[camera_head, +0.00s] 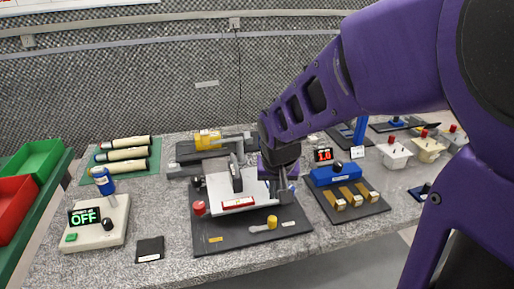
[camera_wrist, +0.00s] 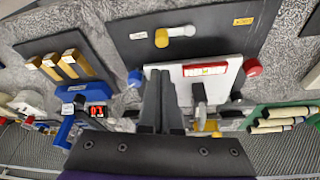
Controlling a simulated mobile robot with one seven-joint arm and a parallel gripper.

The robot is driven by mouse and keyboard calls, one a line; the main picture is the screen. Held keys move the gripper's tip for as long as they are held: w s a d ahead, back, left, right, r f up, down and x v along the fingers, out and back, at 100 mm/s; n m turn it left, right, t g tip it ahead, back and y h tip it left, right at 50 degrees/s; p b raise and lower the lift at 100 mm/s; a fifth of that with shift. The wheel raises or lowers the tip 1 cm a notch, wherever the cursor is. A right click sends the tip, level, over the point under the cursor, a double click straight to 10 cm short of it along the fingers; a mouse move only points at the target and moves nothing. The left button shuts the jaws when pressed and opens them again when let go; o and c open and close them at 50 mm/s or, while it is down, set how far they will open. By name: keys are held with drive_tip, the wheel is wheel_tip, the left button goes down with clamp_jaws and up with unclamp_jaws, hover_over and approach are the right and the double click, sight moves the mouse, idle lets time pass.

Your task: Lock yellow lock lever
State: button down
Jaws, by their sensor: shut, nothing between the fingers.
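The yellow lock lever (camera_head: 271,222) is near the front of a dark board (camera_head: 245,238). Its yellow end is at the right and a paler arm points left. In the wrist view the lever (camera_wrist: 162,38) shows near the top, its pale arm (camera_wrist: 182,31) pointing right. My gripper (camera_wrist: 162,76) is shut and empty, over the white plate (camera_wrist: 208,82), apart from the lever. In the head view my arm partly hides my gripper.
The white plate (camera_head: 246,203) carries a red label (camera_head: 238,203). A red knob (camera_head: 199,208) is at its left and a black-and-grey upright handle (camera_head: 236,176) stands on it. A blue block fixture (camera_head: 336,175) is to the right. A box reading OFF (camera_head: 100,230) is at left.

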drive_tip(key=b, duration=0.7)
approach(264, 225)
drive_tip(key=w+f, duration=0.1)
drive_tip(key=w+d+f, duration=0.1)
drive_tip(key=w+f, duration=0.1)
drive_tip(key=w+d+f, duration=0.1)
drive_tip(key=f, duration=0.1)
drive_tip(key=shift+w+d, duration=0.25)
drive_tip(key=shift+w, duration=0.15)
drive_tip(key=shift+s+r, duration=0.1)
drive_tip(key=shift+s, duration=0.05)
drive_tip(key=shift+m, duration=0.4)
